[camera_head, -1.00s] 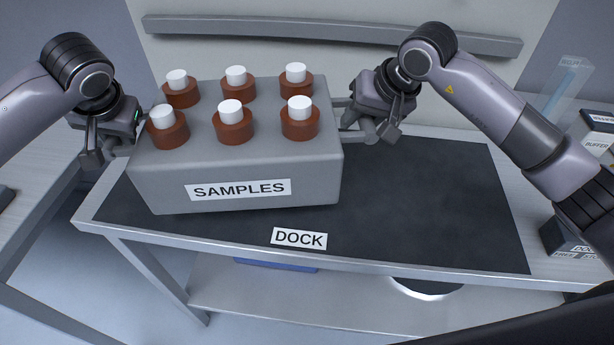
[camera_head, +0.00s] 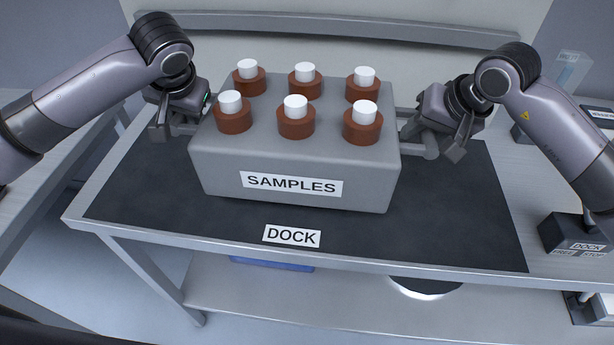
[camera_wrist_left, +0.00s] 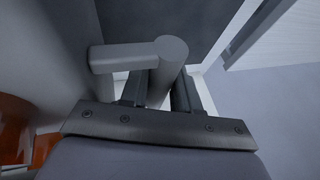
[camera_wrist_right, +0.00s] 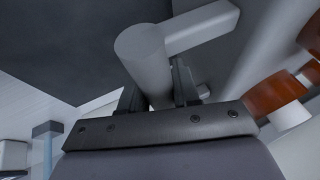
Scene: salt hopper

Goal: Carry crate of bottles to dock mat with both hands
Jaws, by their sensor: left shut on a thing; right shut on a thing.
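The grey crate (camera_head: 215,172), labelled SAMPLES, holds several brown bottles (camera_head: 296,122) with white caps. It is over the dark dock mat (camera_head: 455,215); whether it touches the mat I cannot tell. My left gripper (camera_head: 190,128) is shut on the crate's left handle, and the handle (camera_wrist_left: 172,52) shows between its fingers in the left wrist view. My right gripper (camera_head: 420,140) is shut on the crate's right handle, and this handle (camera_wrist_right: 142,45) shows in the right wrist view. The crate looks about level.
A DOCK label (camera_head: 291,236) marks the mat's front edge. A dark box (camera_head: 575,235) with a DOCK label stands at the right. A grey rail (camera_head: 340,28) runs along the back wall. Mat is bare to the crate's left and right.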

